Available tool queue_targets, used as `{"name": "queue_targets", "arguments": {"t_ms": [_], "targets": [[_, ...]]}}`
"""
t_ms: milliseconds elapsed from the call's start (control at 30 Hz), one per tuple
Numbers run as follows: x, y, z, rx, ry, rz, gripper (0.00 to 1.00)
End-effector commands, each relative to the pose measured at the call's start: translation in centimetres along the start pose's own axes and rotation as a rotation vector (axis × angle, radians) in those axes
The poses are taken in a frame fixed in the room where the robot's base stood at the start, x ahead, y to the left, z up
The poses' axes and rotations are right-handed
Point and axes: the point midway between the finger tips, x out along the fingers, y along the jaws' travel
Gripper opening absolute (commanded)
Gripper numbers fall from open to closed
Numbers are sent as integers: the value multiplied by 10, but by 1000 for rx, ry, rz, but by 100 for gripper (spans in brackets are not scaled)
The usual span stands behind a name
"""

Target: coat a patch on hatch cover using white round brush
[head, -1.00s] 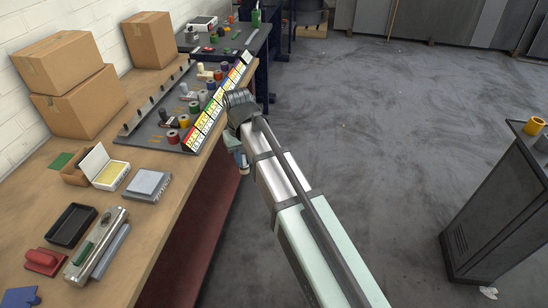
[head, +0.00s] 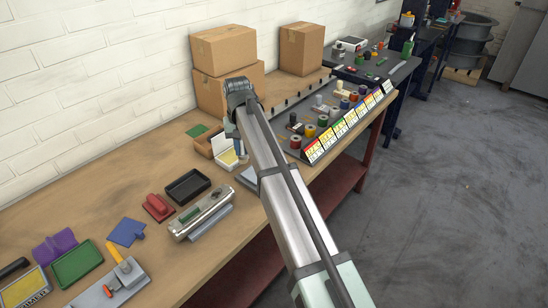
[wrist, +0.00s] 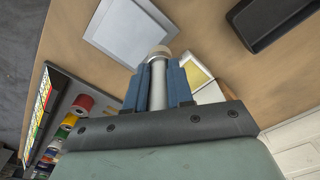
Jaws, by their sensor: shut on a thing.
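My gripper (wrist: 157,88) is shut on a white round brush (wrist: 158,76), a pale cylinder with a tan rounded tip between the two blue fingers. In the head view my gripper (head: 241,150) hangs over the bench, beside the open box with a yellow pad (head: 228,157); that box shows partly behind a finger in the wrist view. A flat grey square plate (wrist: 128,28) lies on the bench near the brush tip. It is partly hidden by my arm in the head view (head: 249,178). I cannot tell whether this plate is the hatch cover.
A black tray (head: 188,186), a metal tool with a green part (head: 200,213) and a red block (head: 158,207) lie to the left. Cardboard boxes (head: 231,48) stand behind. A rack of coloured rolls (head: 323,120) stands to the right. The front bench edge is clear.

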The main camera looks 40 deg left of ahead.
Motion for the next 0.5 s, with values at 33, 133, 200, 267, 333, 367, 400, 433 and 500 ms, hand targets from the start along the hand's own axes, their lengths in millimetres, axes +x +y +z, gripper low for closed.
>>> {"name": "queue_targets", "arguments": {"t_ms": [33, 133, 200, 267, 333, 367, 400, 433, 500], "targets": [[-5, -13, -19, 18, 0, 0, 0], [-12, -22, -48, 105, -4, 0, 0], [-16, -24, -68, 189, -7, 1, 0], [-18, -26, -81, 268, -10, 3, 0], [-20, -27, -92, 365, -15, 5, 0], [-20, -28, -95, 409, -16, 6, 0], [-21, -28, -97, 465, -19, 7, 0], [-21, -28, -98, 507, -20, 8, 0], [-21, -28, -98, 600, -24, 11, 0]]}}
